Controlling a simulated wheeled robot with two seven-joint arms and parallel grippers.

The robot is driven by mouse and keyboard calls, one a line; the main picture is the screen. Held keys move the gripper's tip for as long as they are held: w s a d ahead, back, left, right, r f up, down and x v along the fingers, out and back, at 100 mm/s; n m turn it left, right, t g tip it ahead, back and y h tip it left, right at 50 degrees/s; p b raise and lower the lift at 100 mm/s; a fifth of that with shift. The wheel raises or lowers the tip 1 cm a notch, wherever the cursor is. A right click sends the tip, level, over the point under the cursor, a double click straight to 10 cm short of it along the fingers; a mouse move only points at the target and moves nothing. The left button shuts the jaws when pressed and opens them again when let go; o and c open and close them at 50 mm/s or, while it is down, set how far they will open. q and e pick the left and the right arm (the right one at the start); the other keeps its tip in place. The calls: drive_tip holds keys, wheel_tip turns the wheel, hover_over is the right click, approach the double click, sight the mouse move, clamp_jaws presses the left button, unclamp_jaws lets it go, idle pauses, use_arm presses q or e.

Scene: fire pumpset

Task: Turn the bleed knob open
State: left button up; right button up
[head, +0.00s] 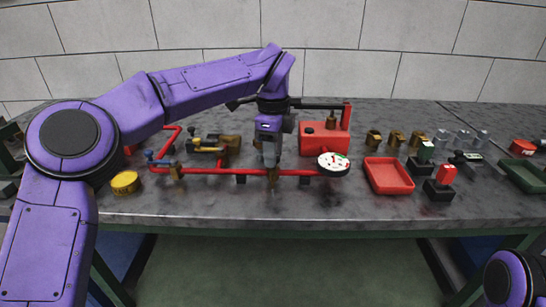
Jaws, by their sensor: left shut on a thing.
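My left gripper (270,160) points straight down over the red pipe (220,171) at the front of the pumpset. It is shut on the bleed knob, which its fingers mostly hide. A small brass fitting (272,175) shows just below the fingertips on the pipe. I cannot tell how far the knob is turned. A round white gauge (333,162) sits at the right end of the pipe. My right gripper is out of view; only a piece of that arm shows at the bottom right.
A red pump housing (324,138) is behind the gauge. A red tray (388,175), several brass and grey fittings, and a dark green tray (524,175) lie to the right. The front bench strip is clear.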

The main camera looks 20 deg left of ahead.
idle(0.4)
use_arm(q)
drive_tip(key=o, duration=1)
drive_tip(key=shift+o, duration=0.2)
wheel_tip(320, 180, up, 10)
drive_tip(key=p, duration=0.2)
drive_tip(key=shift+r+p, duration=0.25)
drive_tip(key=shift+p, duration=0.15)
